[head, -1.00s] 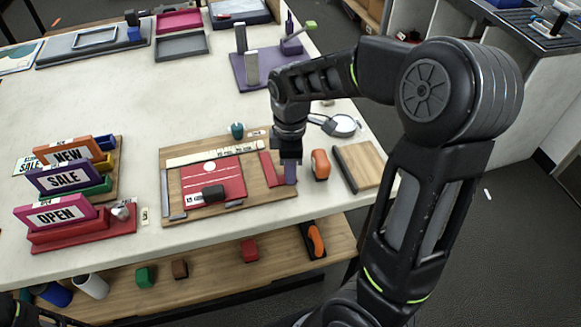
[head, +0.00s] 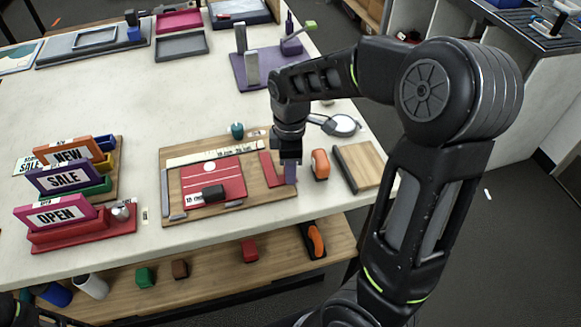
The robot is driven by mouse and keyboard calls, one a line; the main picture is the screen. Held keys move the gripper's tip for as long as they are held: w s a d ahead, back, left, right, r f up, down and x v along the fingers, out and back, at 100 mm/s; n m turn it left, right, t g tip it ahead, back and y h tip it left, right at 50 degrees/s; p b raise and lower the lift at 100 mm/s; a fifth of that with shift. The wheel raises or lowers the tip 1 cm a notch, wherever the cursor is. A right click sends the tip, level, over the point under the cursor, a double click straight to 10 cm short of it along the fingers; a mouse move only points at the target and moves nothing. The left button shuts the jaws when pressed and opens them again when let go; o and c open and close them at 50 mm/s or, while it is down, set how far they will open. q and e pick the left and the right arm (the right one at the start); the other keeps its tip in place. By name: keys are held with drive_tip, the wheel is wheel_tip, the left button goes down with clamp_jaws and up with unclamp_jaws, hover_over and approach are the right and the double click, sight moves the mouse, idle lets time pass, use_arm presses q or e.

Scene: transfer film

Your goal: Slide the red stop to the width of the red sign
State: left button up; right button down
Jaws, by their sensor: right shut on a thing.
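The red sign (head: 228,173) lies flat on a wooden board (head: 262,204), with a white disc and pale lines on its face. A dark block (head: 213,193) sits on its lower part. The red stop (head: 267,170) is a narrow upright bar to the right of the sign, with a strip of bare wood between them. My right gripper (head: 290,163) points down at the board's right edge, just right of the stop. It is shut on a small purple block (head: 290,174); I cannot tell whether that block joins the stop.
A pale ruler strip (head: 210,152) runs along the board's top. An orange-and-dark tool (head: 320,164) and a wooden tray (head: 362,166) stand close on the right. Sign stands (head: 85,237) are at left. A lower shelf (head: 205,265) holds small blocks.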

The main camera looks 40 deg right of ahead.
sight(257, 186)
drive_tip(key=w+a, duration=0.1)
drive_tip(key=a, duration=0.1)
drive_tip(key=w+a, duration=0.1)
drive_tip(key=a, duration=0.2)
drive_tip(key=w+a, duration=0.1)
drive_tip(key=a, duration=0.2)
drive_tip(key=shift+a, duration=0.1)
drive_tip(key=c, duration=1.2)
unclamp_jaws()
wheel_tip(257, 186, up, 8)
drive_tip(key=shift+f+b, duration=0.1)
drive_tip(key=shift+b, duration=0.5)
drive_tip(key=shift+s, duration=0.1)
